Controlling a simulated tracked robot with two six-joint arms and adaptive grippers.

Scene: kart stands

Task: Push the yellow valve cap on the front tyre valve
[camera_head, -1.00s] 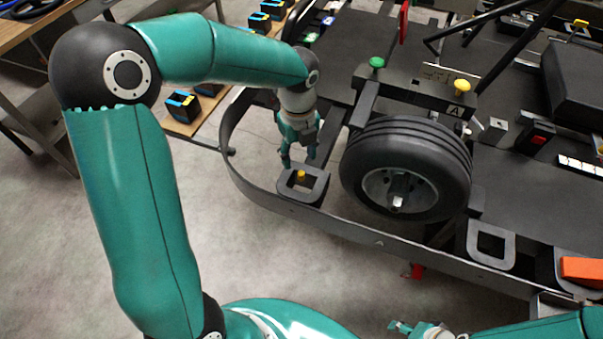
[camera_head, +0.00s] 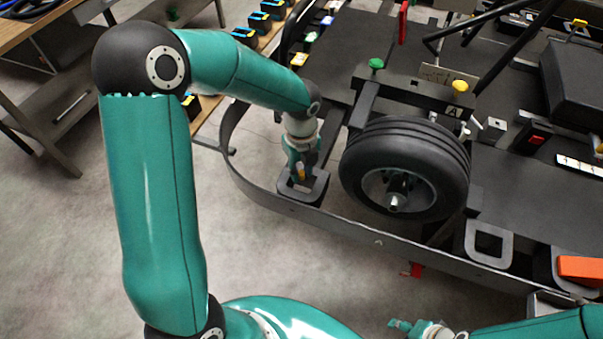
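The small yellow cap (camera_head: 301,175) stands in a dark square holder (camera_head: 318,191) on the kart's front left edge. My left gripper (camera_head: 301,172) points down into this holder, with its fingers at the cap. Whether they grip it or only stand around it is too small to tell. The front tyre (camera_head: 405,165) stands just right of the holder, with a grey hub (camera_head: 396,200) facing me. Its valve cannot be made out. My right gripper (camera_head: 400,325) is low at the bottom edge, away from the kart, and its opening is unclear.
A dark rail (camera_head: 345,226) curves around the kart's front. A green knob (camera_head: 376,64) and a yellow knob (camera_head: 460,86) stand behind the tyre. An empty square holder (camera_head: 490,245) and an orange block (camera_head: 581,269) lie to the right.

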